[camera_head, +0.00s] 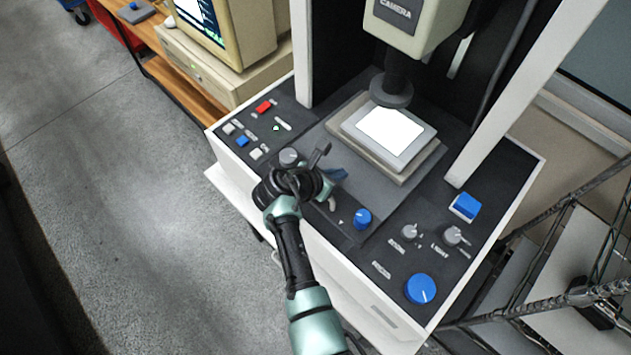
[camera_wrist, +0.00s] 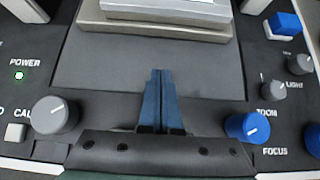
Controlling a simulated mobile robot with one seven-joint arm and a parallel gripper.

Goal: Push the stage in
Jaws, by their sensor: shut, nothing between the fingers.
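The stage (camera_head: 358,132) is a stepped, beige-grey plate with a bright white lit top (camera_head: 391,132), under the camera head of the machine. Its front edge also shows at the top of the wrist view (camera_wrist: 165,27). My gripper (camera_head: 338,176) is over the front part of the machine's dark deck, in front of the stage. In the wrist view its blue fingers (camera_wrist: 160,100) are together, with nothing between them. They point toward the stage's front edge, with a gap of grey deck visible between. My arm hides part of the front panel in the head view.
A camera column (camera_head: 415,25) with a round lens (camera_head: 391,91) hangs above the stage. White posts stand on both sides. Knobs and buttons line the panel, including a grey knob (camera_wrist: 56,114) and a blue knob (camera_wrist: 247,127) either side of my gripper. A wire rack (camera_head: 590,290) stands at right.

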